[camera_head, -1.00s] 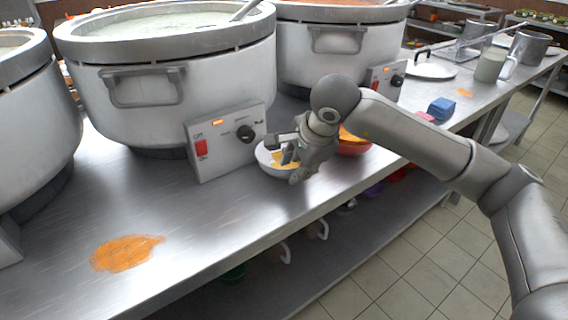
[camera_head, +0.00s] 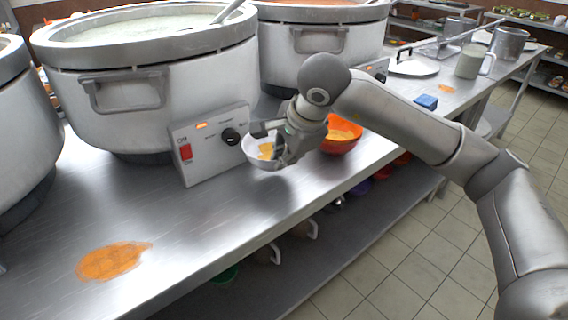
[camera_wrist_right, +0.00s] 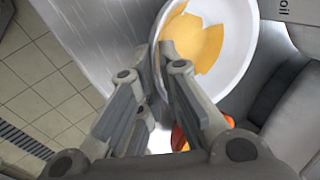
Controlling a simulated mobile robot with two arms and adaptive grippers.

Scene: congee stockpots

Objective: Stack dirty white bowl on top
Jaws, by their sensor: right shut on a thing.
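The dirty white bowl (camera_head: 252,154), with orange-yellow residue inside, is in my right gripper (camera_head: 274,146). The gripper is shut on its rim, and the bowl seems a little above the counter, in front of the control box. In the right wrist view, the white bowl (camera_wrist_right: 247,45) fills the upper right and the fingers (camera_wrist_right: 163,70) pinch its near-left wall. An orange-red bowl (camera_head: 350,147) with yellow residue stands on the counter just right of the gripper, partly hidden by it. A bit of it shows in the right wrist view (camera_wrist_right: 179,138). My left gripper is out of view.
Large stockpots (camera_head: 200,88) line the counter's back, with a control box (camera_head: 208,150) close to the held bowl. An orange spill (camera_head: 112,261) lies front left. A blue sponge (camera_head: 427,102), white plate (camera_head: 412,67) and mug (camera_head: 470,62) lie to the right.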

